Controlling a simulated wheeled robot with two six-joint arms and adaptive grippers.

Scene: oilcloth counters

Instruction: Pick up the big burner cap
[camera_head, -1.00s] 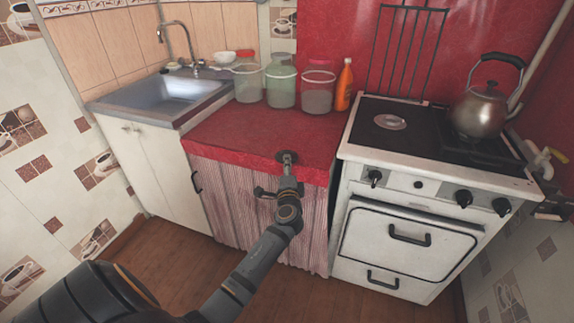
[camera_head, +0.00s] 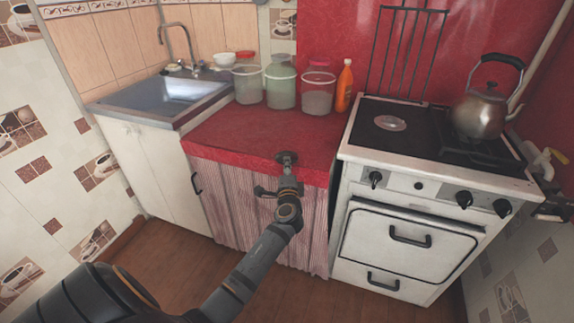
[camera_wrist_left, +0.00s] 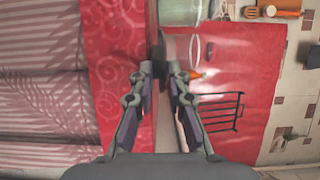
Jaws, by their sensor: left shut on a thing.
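The big burner cap (camera_head: 287,156) is a dark grey disc at the fingertips of my left gripper (camera_head: 287,174). In the head view it shows in front of the red counter's front edge. In the left wrist view the cap (camera_wrist_left: 183,48) shows as a grey, partly edge-on disc at the fingertips. The left gripper (camera_wrist_left: 161,68) is shut on it, with the two fingers close together. Whether the cap touches the counter I cannot tell. My right gripper is in neither view.
The red counter (camera_head: 240,134) carries several jars and an orange bottle (camera_head: 344,86) at its back. The white stove (camera_head: 345,151) stands to the right, with a light round disc (camera_head: 390,123) and a kettle (camera_head: 481,111) on top. A sink (camera_head: 165,95) is at left.

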